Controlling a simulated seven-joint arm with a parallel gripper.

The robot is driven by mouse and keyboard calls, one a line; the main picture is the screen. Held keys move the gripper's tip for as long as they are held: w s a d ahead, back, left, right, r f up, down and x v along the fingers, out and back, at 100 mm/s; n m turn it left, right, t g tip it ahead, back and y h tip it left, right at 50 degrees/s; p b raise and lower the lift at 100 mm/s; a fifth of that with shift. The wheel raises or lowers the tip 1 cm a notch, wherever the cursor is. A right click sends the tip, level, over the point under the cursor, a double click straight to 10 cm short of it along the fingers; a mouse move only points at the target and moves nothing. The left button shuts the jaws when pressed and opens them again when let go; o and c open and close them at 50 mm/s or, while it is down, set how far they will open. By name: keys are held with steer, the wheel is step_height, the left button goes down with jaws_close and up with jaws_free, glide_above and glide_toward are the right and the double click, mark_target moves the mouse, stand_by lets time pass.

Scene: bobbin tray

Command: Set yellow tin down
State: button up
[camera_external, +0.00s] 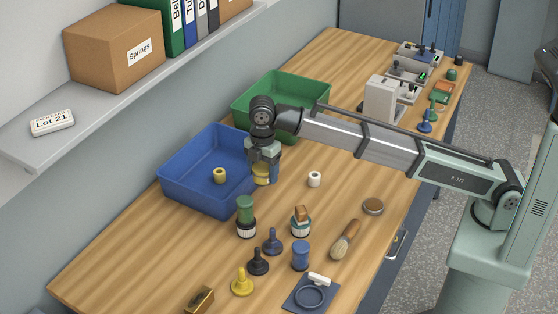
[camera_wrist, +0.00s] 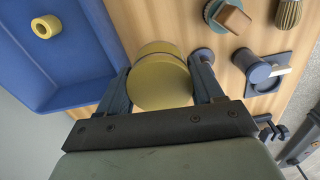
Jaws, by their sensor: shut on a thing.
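The yellow tin (camera_external: 261,174) is between the fingers of my gripper (camera_external: 263,160), just outside the right wall of the blue bin. In the wrist view the tin (camera_wrist: 160,84) sits between both dark fingers (camera_wrist: 160,90), its round end facing the camera. My gripper is shut on it and points down. I cannot tell whether the tin's base touches the table. The blue bin (camera_external: 180,194) holds a small yellow bobbin (camera_external: 219,175), which also shows in the wrist view (camera_wrist: 46,27).
A green bin (camera_external: 245,100) stands behind. A white bobbin (camera_external: 314,179) is to the right. Bare wood (camera_external: 287,192) shows right of the tin.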

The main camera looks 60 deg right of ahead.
steer(key=w+a, duration=0.3)
steer(key=a, duration=0.9)
steer(key=n, duration=0.1)
glide_above(208, 270)
step_height(208, 270, down, 5)
steer(key=shift+f, duration=5.25)
steer(key=shift+f, duration=0.15)
steer(key=o, duration=1.1)
step_height(208, 270, up, 12)
steer(key=shift+d+r, duration=0.1)
steer(key=shift+r, duration=0.05)
